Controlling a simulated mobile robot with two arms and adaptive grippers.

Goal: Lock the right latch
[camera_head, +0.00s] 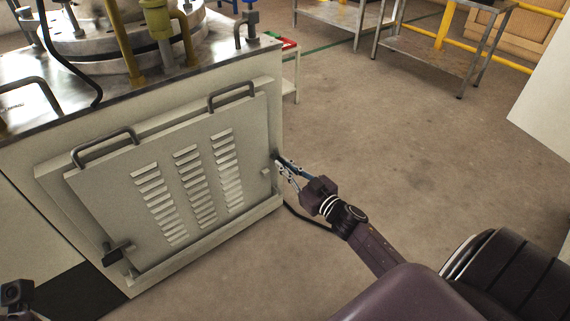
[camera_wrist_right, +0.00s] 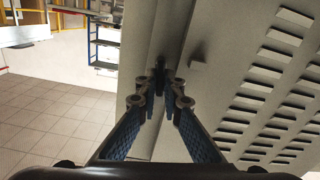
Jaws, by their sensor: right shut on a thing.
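A pale cabinet door panel (camera_head: 110,205) with louvred slots and two dark handles closes the front of the machine. My right gripper (camera_head: 279,161) is at the panel's right edge, its fingers shut on the small dark right latch, which they mostly hide in the head view. In the right wrist view the fingertips (camera_wrist_right: 160,82) close around the dark latch (camera_wrist_right: 159,67) beside the panel edge. The left latch (camera_head: 118,253) is a dark knob at the panel's lower left. A dark part of my left arm (camera_head: 16,293) shows at the bottom left corner; its fingers cannot be made out.
Metal tables (camera_head: 430,45) stand at the back. The floor (camera_head: 400,150) right of the machine is clear.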

